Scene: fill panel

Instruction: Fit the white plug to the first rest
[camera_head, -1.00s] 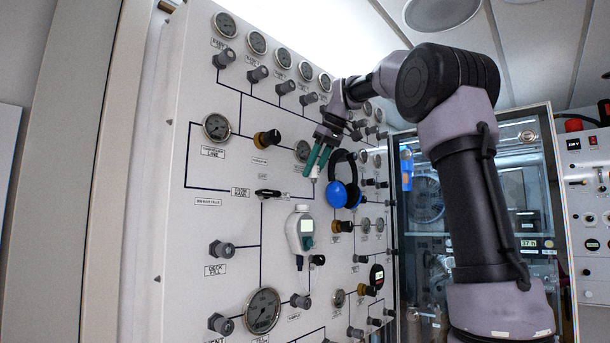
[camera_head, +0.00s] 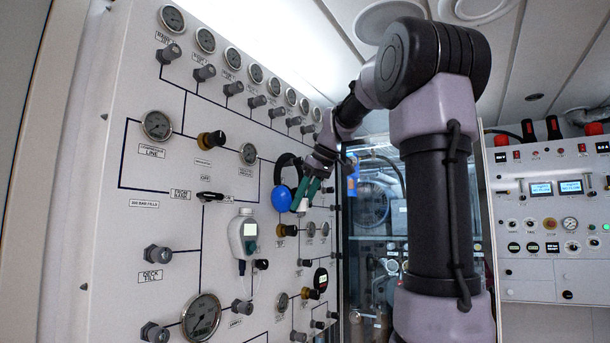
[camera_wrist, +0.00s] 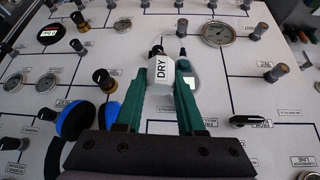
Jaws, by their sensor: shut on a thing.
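My gripper (camera_head: 312,192) has green fingers and is shut on a white plug (camera_head: 303,205) out in front of the panel (camera_head: 150,210). In the wrist view the white plug (camera_wrist: 161,72) sits between the two fingertips (camera_wrist: 163,80). It is a short white cylinder with a black "DRY" label and a dark narrower end pointing away from the gripper. The panel carries several grey capped fittings, such as one at the deck fill label (camera_head: 158,254). I cannot tell which fitting is the first rest.
A blue and black headset (camera_head: 281,198) hangs on the panel close beside my gripper. A white handheld device with a screen (camera_head: 243,236) hangs lower left. Gauges and knobs stick out across the panel. A glass-fronted cabinet (camera_head: 375,230) and a control console (camera_head: 550,215) stand to the right.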

